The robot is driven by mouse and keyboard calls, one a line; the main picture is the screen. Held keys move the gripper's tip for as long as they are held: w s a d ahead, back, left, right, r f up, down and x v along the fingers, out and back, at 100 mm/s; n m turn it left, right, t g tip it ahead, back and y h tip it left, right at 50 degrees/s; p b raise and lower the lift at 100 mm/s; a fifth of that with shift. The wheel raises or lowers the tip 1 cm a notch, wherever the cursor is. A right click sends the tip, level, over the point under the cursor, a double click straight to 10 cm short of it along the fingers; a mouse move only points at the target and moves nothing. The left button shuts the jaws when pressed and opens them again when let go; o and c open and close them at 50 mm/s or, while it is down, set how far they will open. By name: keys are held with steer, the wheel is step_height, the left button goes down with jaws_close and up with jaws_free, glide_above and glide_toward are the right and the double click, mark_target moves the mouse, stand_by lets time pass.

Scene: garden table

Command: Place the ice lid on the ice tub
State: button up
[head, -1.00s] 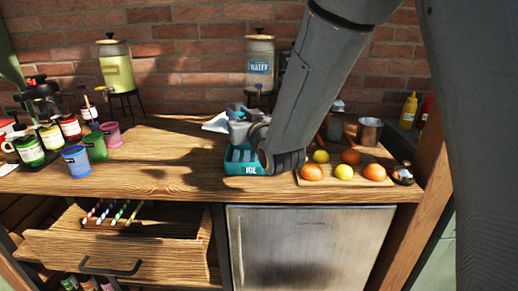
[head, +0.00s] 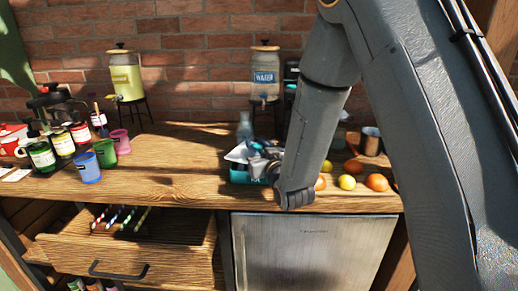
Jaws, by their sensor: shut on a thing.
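The ice tub (head: 238,178) is a teal open box near the front edge of the wooden counter, partly hidden behind my gripper and arm. My gripper (head: 257,160) is just above the tub's right part. It is shut on a pale, flat piece (head: 240,152) that looks like the ice lid. The lid is tilted and shows above the tub's back left part. Whether the lid touches the tub cannot be told. The fingertips are small and partly hidden.
A clear bottle (head: 245,128) stands behind the tub. A water dispenser (head: 265,75) is at the back. Oranges and lemons (head: 347,182) lie to the right, and cups (head: 85,167) stand to the left. An open drawer (head: 130,250) juts out below. The counter left of the tub is clear.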

steer(key=shift+f, duration=0.55)
